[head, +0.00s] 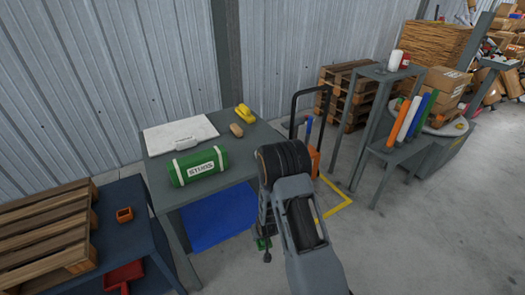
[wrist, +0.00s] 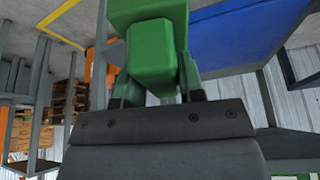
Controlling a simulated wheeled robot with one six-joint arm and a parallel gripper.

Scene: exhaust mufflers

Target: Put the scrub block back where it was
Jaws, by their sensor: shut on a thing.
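My gripper (wrist: 156,88) is shut on a green block (wrist: 150,55), which fills the top middle of the wrist view between the two fingers. I take it to be the scrub block. In the head view only a small green part (head: 262,243) shows beside my gripper, low and in front of the grey table (head: 246,166); my arm hides the rest. The block is held in the air, apart from the tabletop.
On the table lie a white board (head: 180,133), a green roll (head: 198,166), a yellow tool (head: 245,114) and a tan lump (head: 236,130). A blue panel (head: 222,222) is under it. A blue bench (head: 135,245) with a pallet stands left. The table's front right is bare.

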